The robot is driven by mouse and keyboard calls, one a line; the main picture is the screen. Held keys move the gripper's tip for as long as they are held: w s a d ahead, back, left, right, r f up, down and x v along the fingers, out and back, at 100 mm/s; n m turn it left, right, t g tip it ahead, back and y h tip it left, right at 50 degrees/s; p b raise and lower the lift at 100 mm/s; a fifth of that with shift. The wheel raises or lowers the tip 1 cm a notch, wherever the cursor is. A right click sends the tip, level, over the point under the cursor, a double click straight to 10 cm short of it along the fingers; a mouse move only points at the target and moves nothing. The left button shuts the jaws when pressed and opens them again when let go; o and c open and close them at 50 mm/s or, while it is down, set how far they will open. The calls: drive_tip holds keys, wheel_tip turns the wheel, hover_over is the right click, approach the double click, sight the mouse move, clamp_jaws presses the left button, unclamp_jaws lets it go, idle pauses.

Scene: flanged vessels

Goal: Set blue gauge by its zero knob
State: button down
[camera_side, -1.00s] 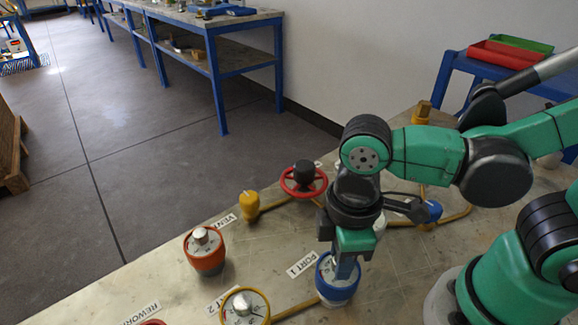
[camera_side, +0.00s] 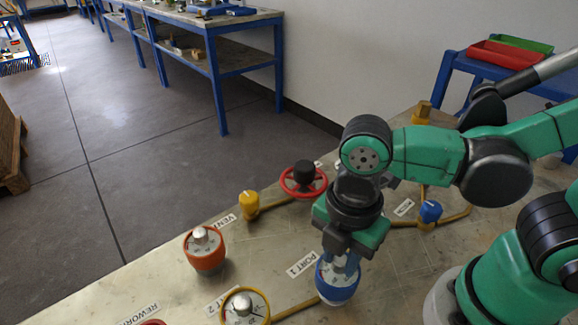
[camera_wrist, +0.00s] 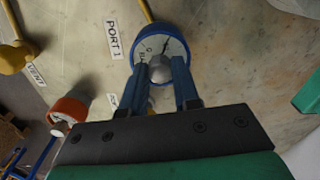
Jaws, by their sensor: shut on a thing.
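The blue gauge (camera_side: 338,282) stands on the table beside the PORT 1 label. In the wrist view its blue rim (camera_wrist: 150,29) and white dial show, with a dark needle on the dial. My gripper (camera_side: 342,266) points down at the gauge from above. In the wrist view its two blue fingers are shut on the grey zero knob (camera_wrist: 160,68) at the dial's middle. The fingers and knob hide the lower part of the dial.
An orange gauge (camera_side: 205,250) and a yellow-rimmed gauge (camera_side: 245,306) stand to the left. A red handwheel (camera_side: 303,182), a yellow valve (camera_side: 249,202) and a blue valve (camera_side: 430,212) sit on pipes behind.

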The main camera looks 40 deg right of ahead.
sight(341, 260)
drive_tip(key=shift+n, duration=0.5)
drive_tip(key=c, duration=0.6)
unclamp_jaws()
drive_tip(key=shift+r, duration=0.1)
drive_tip(key=shift+r, duration=2.7)
drive_tip(key=w+d+m+t, duration=0.2)
drive_tip(key=w+d+m, duration=0.1)
drive_tip(key=m, duration=0.4)
drive_tip(key=w+d+m+t, duration=0.2)
drive_tip(key=d+m, duration=0.2)
drive_tip(key=m, duration=0.3)
drive_tip(key=w+d+m+t, duration=0.3)
drive_tip(key=d+m, duration=0.1)
drive_tip(key=m, duration=0.3)
drive_tip(key=shift+w+r, duration=0.3)
drive_tip(key=shift+w, duration=0.05)
